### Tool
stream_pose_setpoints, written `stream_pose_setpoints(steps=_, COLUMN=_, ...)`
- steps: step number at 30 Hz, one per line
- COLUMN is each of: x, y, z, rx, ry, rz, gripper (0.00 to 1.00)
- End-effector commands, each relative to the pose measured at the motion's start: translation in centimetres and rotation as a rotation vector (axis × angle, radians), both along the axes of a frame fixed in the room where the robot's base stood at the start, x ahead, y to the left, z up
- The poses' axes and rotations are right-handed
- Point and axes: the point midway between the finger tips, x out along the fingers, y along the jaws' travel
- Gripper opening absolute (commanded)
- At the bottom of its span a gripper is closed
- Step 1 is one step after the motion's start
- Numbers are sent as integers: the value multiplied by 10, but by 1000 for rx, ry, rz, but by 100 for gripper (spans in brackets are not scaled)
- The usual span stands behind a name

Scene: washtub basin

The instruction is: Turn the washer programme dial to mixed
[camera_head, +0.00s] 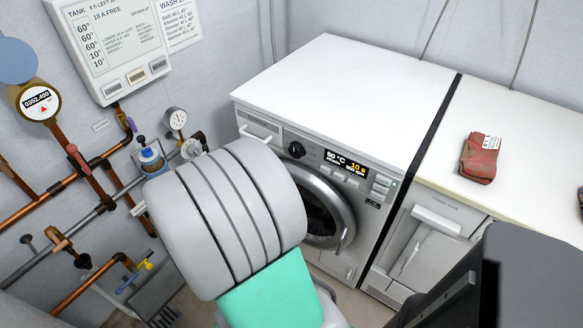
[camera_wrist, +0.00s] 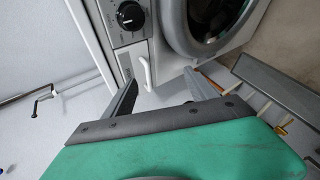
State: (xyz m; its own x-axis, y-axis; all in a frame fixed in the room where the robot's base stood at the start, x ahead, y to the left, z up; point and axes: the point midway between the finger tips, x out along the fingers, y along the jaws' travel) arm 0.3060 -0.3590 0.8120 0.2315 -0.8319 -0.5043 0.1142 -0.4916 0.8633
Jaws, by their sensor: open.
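The black programme dial (camera_head: 296,150) is on the white washer's (camera_head: 345,85) front panel, left of the lit display (camera_head: 350,164). In the wrist view the dial (camera_wrist: 130,15) is at the top, with small markings around it that I cannot read. My gripper (camera_wrist: 160,78) is open and empty, with its two dark fingers apart. The dial lies beyond the fingertips, up and to the left, and is not touched. In the head view my grey arm link hides the fingers.
A white handle (camera_wrist: 145,73) shows between the fingers in the wrist view. The round door (camera_head: 325,210) is below the panel. Pipes and gauges (camera_head: 176,118) line the wall at left. A red packet (camera_head: 480,158) lies on the right counter.

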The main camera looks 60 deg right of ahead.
Motion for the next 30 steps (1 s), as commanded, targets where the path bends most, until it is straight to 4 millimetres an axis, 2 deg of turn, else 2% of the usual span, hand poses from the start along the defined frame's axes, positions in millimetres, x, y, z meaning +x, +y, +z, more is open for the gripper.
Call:
stream_pose_setpoints(steps=1, x=-29, y=-26, z=-24, rx=-122, ry=120, rz=13, gripper=66)
stream_pose_setpoints(steps=3, x=-55, y=-46, z=-26, rx=-268, ry=275, rz=53, gripper=66)
stream_pose_setpoints(steps=6, x=-73, y=-58, z=-25, rx=-383, ry=420, rz=97, gripper=66)
stream_pose_setpoints(steps=11, x=-75, y=-73, z=-23, rx=-418, ry=465, rz=113, gripper=66)
stream_pose_setpoints(steps=18, x=-68, y=-117, z=-33, rx=-416, ry=460, rz=111, gripper=66)
stream_pose_setpoints(steps=21, x=-65, y=-129, z=-35, rx=-415, ry=459, rz=113, gripper=66)
stream_pose_setpoints(steps=30, x=-62, y=-134, z=-36, rx=-416, ry=458, rz=115, gripper=66)
